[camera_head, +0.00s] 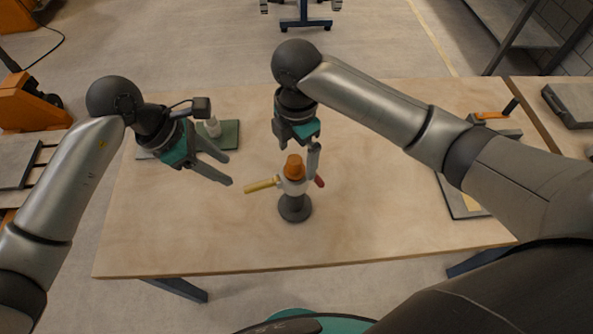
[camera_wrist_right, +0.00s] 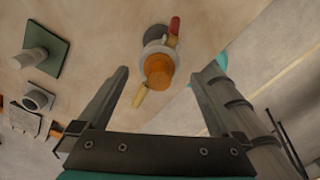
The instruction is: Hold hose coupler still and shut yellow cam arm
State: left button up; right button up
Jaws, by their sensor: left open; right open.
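The hose coupler (camera_head: 292,187) stands upright on a round dark base (camera_head: 295,209) near the table's middle, with an orange top (camera_head: 294,165). Its yellow cam arm (camera_head: 262,185) sticks out to the left; a red arm (camera_head: 319,181) is on the right, partly hidden by a finger. My right gripper (camera_head: 298,158) is open above and behind the coupler. In the right wrist view the coupler (camera_wrist_right: 157,48) shows between and beyond the open fingers, with the yellow arm (camera_wrist_right: 140,97) and red arm (camera_wrist_right: 174,26). My left gripper (camera_head: 230,170) is open and empty, left of the coupler.
A green plate (camera_head: 231,135) with a pale post (camera_head: 212,128) lies behind my left gripper. A dark-edged panel (camera_head: 455,205) and an orange-handled item (camera_head: 491,116) are at the table's right. The wooden table (camera_head: 190,235) is clear in front of the coupler.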

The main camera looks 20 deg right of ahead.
aim_at(295, 191)
notch_tip(295, 191, down, 9)
dwell(0.3)
